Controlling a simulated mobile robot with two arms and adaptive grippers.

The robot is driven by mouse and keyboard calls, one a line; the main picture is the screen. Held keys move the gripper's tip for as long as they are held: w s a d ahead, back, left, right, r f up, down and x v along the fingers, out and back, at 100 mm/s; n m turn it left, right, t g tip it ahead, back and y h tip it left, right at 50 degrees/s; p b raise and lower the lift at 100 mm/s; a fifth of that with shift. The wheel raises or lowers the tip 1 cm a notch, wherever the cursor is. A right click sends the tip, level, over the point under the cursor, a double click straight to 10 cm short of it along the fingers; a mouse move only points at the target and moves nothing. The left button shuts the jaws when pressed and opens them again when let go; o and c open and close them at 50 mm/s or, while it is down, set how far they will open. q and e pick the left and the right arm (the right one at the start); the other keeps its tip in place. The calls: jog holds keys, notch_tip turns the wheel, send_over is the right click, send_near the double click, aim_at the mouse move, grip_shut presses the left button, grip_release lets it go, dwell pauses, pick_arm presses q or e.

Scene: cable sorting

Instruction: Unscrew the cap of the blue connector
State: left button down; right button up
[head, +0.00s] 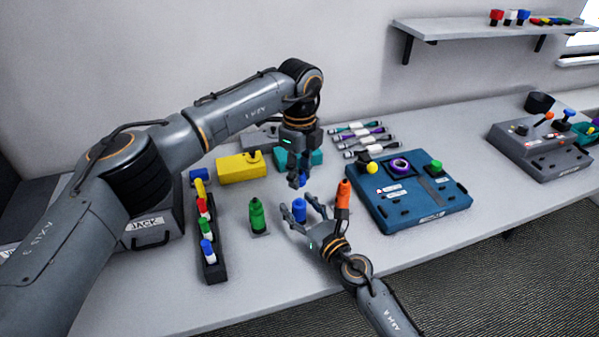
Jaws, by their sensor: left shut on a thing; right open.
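The blue connector (299,208) stands upright on the table between the green connector (257,214) and the orange connector (343,196). My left gripper (299,182) points down above the blue connector and is shut on a small blue piece, which looks like the blue cap (304,177). A gap shows between this piece and the connector below. My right gripper (302,212) reaches in from the lower right, its fingers open near the blue connector. Whether they touch it I cannot tell.
A black rack (211,266) with several coloured plugs stands left of the green connector. Yellow (240,167) and teal (315,158) boxes stand behind. A blue panel (436,208) lies to the right, with cables (368,140) behind it. The front table strip is clear.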

pick_arm(q)
jog(key=shift+s, duration=0.1)
pick_arm(e)
jog(key=v, duration=1)
jog(key=shift+s+d, duration=0.5)
jog(key=shift+s, duration=0.35)
